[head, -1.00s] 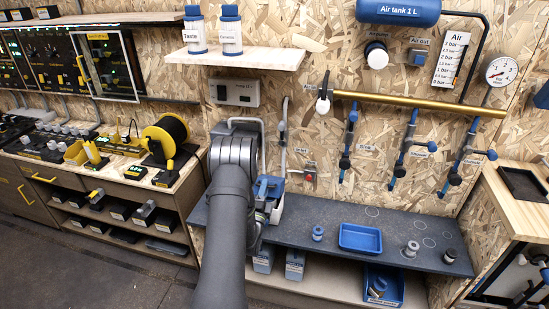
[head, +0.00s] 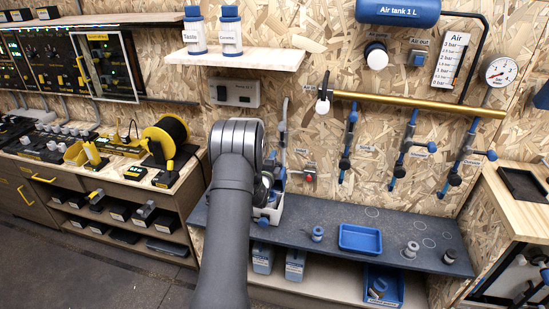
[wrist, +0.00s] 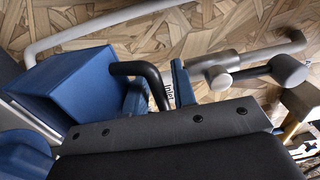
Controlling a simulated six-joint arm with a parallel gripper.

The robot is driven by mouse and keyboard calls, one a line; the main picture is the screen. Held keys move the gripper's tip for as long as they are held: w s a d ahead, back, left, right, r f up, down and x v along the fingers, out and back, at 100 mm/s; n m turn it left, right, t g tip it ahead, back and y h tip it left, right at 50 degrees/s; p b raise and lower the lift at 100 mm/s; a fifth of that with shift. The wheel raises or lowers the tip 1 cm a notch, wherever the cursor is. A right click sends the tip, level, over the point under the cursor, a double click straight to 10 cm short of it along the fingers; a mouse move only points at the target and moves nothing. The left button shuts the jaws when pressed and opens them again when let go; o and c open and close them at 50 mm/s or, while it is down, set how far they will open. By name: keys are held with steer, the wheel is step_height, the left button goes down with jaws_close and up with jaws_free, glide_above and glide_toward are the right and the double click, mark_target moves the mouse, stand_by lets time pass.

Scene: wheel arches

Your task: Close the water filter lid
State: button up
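The water filter (head: 271,214), a white and blue unit, stands at the left end of the dark bench, mostly hidden behind my arm in the head view. A blue part (head: 281,176) shows upright at its right side; I cannot tell clearly whether it is the lid. In the wrist view a blue block (wrist: 75,85) fills the left, with a black bent hose (wrist: 145,75) and a part labelled "Inlet" beside it. My gripper (wrist: 170,140) shows there as a wide dark piece across the bottom, close to the blue block.
A grey pipe with a valve (wrist: 240,65) is near my gripper at the right of the wrist view. A blue tray (head: 360,239) and small fittings sit further right on the dark bench (head: 330,222). A shelf with two bottles (head: 245,58) hangs above.

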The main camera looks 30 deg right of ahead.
steer(key=shift+w+d+f+g+y, duration=0.3)
steer(key=shift+w+d+g+y, duration=0.4)
steer(key=shift+w+d, duration=0.25)
